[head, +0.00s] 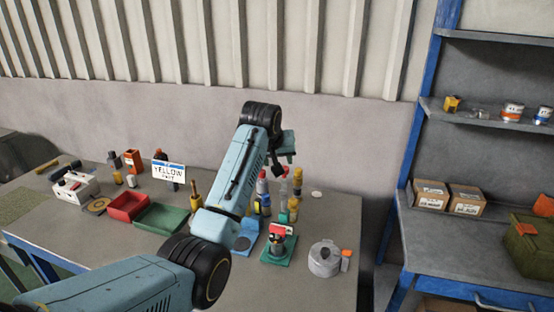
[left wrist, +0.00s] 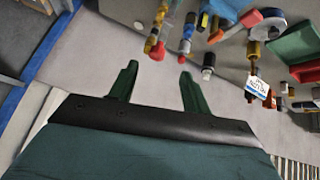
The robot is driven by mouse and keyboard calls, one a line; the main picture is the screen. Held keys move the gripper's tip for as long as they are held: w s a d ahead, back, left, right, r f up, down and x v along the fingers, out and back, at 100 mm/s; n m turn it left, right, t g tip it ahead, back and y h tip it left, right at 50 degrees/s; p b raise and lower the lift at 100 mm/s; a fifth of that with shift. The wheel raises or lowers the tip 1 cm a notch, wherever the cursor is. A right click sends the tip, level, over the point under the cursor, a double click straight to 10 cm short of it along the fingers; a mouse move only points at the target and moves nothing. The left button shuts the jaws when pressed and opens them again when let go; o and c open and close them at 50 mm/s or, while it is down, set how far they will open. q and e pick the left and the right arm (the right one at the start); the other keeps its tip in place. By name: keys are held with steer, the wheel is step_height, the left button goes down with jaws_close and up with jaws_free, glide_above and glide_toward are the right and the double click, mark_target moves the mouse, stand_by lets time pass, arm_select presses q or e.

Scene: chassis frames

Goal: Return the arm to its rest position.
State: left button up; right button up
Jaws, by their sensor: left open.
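My left arm (head: 232,170) reaches in from the lower left of the head view, raised above the workbench (head: 90,250). Its left gripper (head: 284,158) is up over the back of the bench, in front of the wall. In the left wrist view the two dark green fingers of the left gripper (left wrist: 158,68) are spread apart. Nothing is between them; bench items show beyond the tips. Part of the bench is hidden behind my arm. My right gripper is in neither view.
Bottles (head: 262,190), a red tray (head: 127,206), a green tray (head: 160,219), a "YELLOW" sign (head: 169,172) and a silver pot (head: 324,259) stand on the bench. A blue-framed shelf (head: 480,245) with cardboard boxes (head: 431,194) is at right. The air above the bench's left side is clear.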

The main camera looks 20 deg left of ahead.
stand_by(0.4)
arm_select(q)
steer(key=s+d+f+m+g, duration=0.2)
steer(key=s+d+f+m, duration=0.1)
steer(key=s+f, duration=1.75)
steer(key=s+d+f+m+g+h, duration=0.1)
steer(key=s+d+m, duration=0.1)
steer(key=s, duration=1)
steer(key=s+d+f+m+g, duration=0.1)
steer(key=s+d, duration=0.1)
steer(key=s, duration=1)
step_height(320, 180, down, 29)
steer(key=s+g+b, duration=0.1)
steer(key=b, duration=0.5)
steer(key=s+a+f+b, duration=0.1)
steer(key=s+f+b, duration=0.2)
steer(key=s+f, duration=0.5)
steer(key=s+a+f+g+b, duration=0.1)
steer(key=s+a+f+b, duration=0.1)
steer(key=s+f, duration=0.7)
step_height(320, 180, down, 6)
steer(key=shift+s+r+m+b, duration=0.25)
steer(key=shift+m+b, duration=0.15)
steer(key=shift+b, duration=0.1)
